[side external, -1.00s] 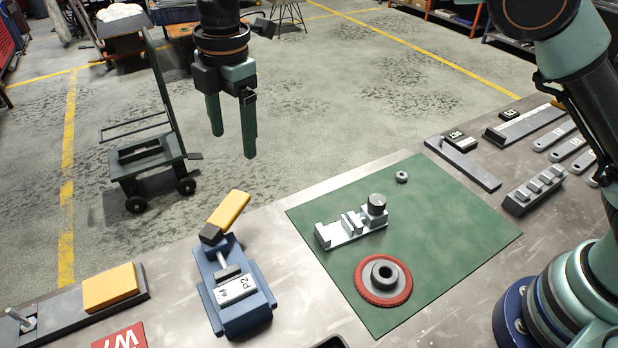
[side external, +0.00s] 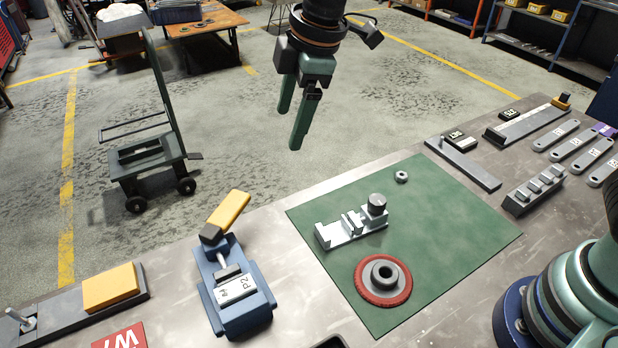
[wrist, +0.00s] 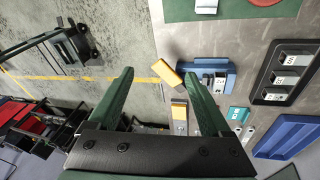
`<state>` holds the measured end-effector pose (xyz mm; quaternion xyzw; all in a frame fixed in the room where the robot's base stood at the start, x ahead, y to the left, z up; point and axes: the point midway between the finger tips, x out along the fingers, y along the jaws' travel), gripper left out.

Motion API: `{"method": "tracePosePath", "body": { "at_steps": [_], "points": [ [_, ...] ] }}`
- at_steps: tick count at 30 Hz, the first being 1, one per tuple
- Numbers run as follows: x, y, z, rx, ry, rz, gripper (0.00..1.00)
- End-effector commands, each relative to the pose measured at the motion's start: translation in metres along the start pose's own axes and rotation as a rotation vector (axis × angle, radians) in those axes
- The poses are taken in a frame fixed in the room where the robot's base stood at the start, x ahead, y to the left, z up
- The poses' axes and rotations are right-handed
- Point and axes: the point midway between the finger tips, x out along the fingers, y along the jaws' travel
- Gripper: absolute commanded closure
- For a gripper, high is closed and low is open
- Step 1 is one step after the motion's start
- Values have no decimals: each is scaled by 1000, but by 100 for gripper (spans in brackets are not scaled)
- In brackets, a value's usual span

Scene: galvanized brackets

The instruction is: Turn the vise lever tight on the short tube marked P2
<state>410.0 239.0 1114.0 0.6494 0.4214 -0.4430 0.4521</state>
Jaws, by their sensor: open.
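The blue vise (side external: 235,310) stands at the front left of the bench, with a pale short tube marked P2 (side external: 237,288) lying in it. Its lever (side external: 228,211) has a yellow handle and points up and to the right, past the bench's far edge. The wrist view also shows the vise (wrist: 222,69) and the yellow lever (wrist: 167,72). My gripper (side external: 290,131) is open and empty, high above and apart from the lever, toward the right. In the wrist view, the lever appears between my fingertips (wrist: 158,73), further off.
A green mat (side external: 440,250) right of the vise bears a silver fixture (side external: 350,228), a red-rimmed disc (side external: 383,281) and a small nut (side external: 401,177). A yellow block (side external: 110,287) lies left of the vise. A hand truck (side external: 150,160) stands on the floor behind.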

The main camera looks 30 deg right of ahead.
Motion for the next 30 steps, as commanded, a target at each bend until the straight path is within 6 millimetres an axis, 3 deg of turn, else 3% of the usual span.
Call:
{"method": "tracePosePath", "body": {
  "at_steps": [15, 28, 29, 30],
  "points": [
    [-7, -25, 46, 247, 65, 75, 18],
    [-7, -28, 51, 276, 74, 83, 18],
    [-7, -28, 51, 276, 74, 83, 21],
    [-7, -28, 51, 277, 74, 83, 37]
  ]
}}
